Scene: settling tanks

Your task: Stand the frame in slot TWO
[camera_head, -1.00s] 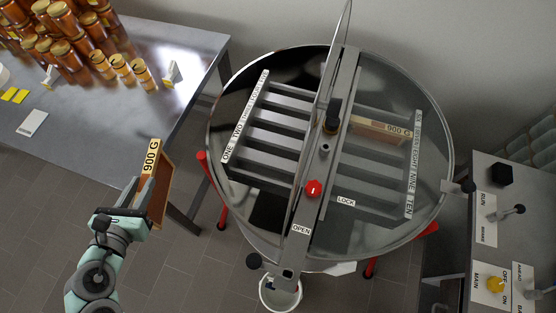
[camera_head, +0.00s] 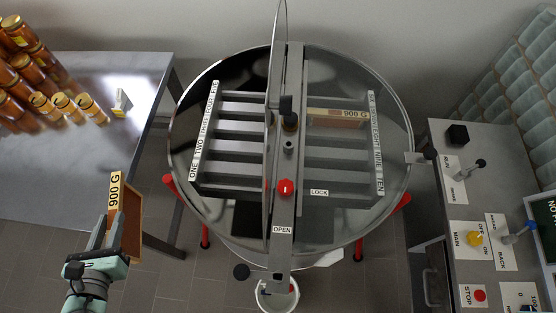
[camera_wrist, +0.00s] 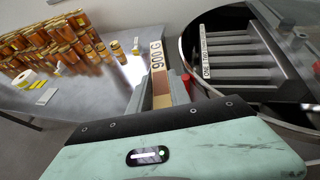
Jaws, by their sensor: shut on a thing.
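My gripper (camera_head: 107,232) is shut on a wooden frame (camera_head: 129,222) labelled 900 G, held upright left of the drum and in front of the steel table. The frame also shows in the wrist view (camera_wrist: 162,88), its lower part hidden by my gripper. The round steel drum (camera_head: 183,195) has slots on both sides of a central bar. The left slot label strip (camera_head: 205,130) reads ONE, TWO, THREE and on; the left slots (camera_head: 238,144) look empty. Another frame labelled 900 G (camera_head: 338,115) lies in a right-hand slot near the back.
A steel table (camera_head: 95,150) with honey jars (camera_head: 30,75) stands at left. A control bench (camera_head: 440,150) with levers stands at right. A white bucket (camera_head: 264,294) sits below the drum.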

